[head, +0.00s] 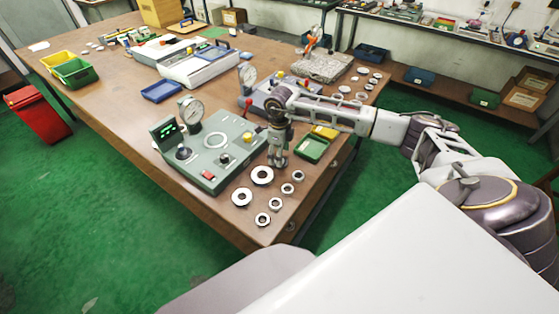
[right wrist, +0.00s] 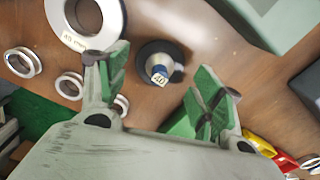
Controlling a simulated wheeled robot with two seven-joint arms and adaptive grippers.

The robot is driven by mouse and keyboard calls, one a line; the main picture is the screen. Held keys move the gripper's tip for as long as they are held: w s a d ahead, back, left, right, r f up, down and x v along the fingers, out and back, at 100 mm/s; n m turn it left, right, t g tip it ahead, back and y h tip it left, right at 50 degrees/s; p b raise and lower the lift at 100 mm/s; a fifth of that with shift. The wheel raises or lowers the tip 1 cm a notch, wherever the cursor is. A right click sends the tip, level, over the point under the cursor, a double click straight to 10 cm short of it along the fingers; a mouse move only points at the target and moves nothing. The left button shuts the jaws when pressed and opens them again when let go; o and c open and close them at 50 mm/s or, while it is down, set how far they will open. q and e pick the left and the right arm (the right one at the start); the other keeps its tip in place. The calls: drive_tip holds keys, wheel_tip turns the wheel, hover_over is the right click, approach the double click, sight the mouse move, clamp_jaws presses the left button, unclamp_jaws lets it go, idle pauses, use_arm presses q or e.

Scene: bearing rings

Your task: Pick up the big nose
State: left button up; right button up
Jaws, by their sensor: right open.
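In the right wrist view, a short metal nose-like piece (right wrist: 155,64) with a dark round base and a small numbered label stands on the brown table, between and beyond my fingertips. It looks like the big nose, but I cannot be sure. My right gripper (right wrist: 160,82) is open, with one green-padded finger on each side of the piece and nothing held. In the head view my right gripper (head: 278,162) points down over the table's near right part, beside the grey-green gauge device, and hides the piece. My left gripper is not in view.
Several metal rings lie near the gripper, including a large ring (head: 242,197). The gauge device (head: 225,128) with its dial stands left of the gripper. A green bin (head: 312,151) and a yellow bin (head: 325,132) stand to its right. The table's near edge is close.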

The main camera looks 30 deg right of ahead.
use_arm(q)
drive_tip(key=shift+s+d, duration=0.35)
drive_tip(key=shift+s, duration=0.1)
use_arm(e)
drive_tip(key=shift+f, duration=1.25)
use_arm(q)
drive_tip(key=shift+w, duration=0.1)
